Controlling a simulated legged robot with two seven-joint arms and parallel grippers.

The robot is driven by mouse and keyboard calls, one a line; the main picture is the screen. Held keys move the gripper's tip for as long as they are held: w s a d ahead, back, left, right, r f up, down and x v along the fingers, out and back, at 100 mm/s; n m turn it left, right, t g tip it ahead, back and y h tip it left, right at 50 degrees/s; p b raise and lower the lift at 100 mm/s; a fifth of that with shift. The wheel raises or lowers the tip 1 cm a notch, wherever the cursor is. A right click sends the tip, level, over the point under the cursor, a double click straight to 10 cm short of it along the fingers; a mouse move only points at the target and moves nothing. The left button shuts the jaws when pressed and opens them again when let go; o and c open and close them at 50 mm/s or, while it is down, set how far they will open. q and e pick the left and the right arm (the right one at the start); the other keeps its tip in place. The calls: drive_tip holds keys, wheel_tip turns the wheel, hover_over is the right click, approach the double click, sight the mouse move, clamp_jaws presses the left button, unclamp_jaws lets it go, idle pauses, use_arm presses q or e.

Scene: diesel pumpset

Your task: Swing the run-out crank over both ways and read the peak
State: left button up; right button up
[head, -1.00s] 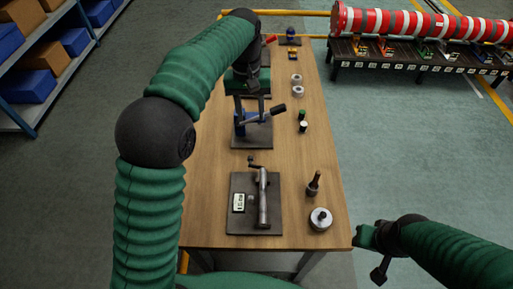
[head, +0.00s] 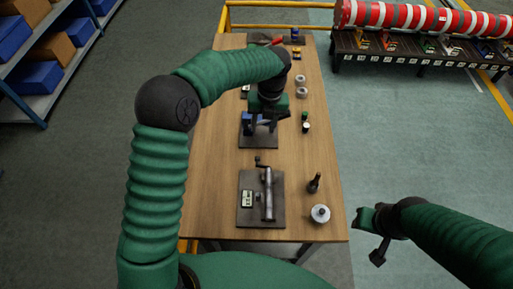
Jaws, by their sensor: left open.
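A dark base plate near the front of the wooden bench carries a metal cylinder (head: 268,197) with a small black crank (head: 260,162) at its far end. A small display (head: 247,198) sits to its left, its digits too small to read. Farther back, a blue device (head: 250,122) stands on another dark plate (head: 258,139). My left gripper (head: 263,124) is open, pointing down over this blue device and hiding much of it. I cannot tell whether it touches it. My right gripper (head: 372,233) hangs off the bench's right edge, its jaws unclear.
A round metal piece (head: 320,214) and a dark upright tool (head: 315,183) stand at the bench's (head: 215,200) front right. Small jars (head: 306,127) and pale rings (head: 301,88) lie farther back.

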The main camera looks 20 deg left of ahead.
use_arm(q)
drive_tip(key=shift+m, duration=0.3)
drive_tip(key=f+p, duration=0.1)
drive_tip(key=f, duration=0.4)
drive_tip(key=a+f+p, duration=0.1)
drive_tip(key=f, duration=1)
drive_tip(key=shift+s+a+f+p, duration=0.2)
drive_tip(key=shift+f+p, duration=0.2)
clamp_jaws()
